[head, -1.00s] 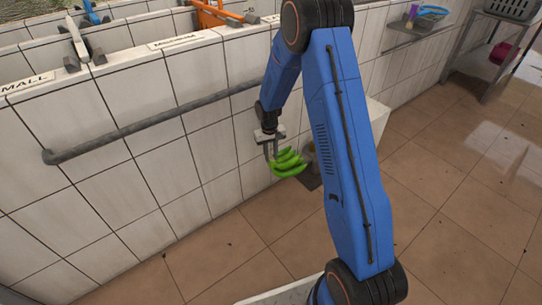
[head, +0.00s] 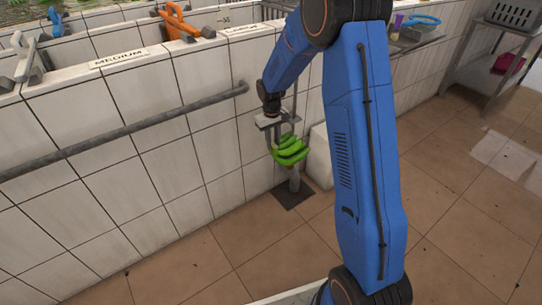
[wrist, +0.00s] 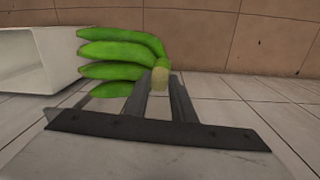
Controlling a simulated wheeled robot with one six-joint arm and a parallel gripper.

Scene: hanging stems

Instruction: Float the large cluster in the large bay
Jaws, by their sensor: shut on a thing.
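A green banana cluster (head: 290,150) hangs from my gripper (head: 280,137) in the head view, beside the outer face of the white tiled wall and above the floor. In the wrist view the cluster (wrist: 118,55) shows several green fingers pointing left, and its pale cut crown sits between the jaw tips of my gripper (wrist: 161,84). The gripper is shut on that crown. The bays lie behind the wall's top edge. The large bay cannot be told for certain.
A grey rail (head: 130,130) runs along the wall, ending left of my gripper. An orange clamp-like fitting (head: 185,24) and a grey one (head: 28,62) sit on the wall top. A post with a dark floor plate (head: 293,195) and a white block (head: 320,157) stand close by. Right floor is open.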

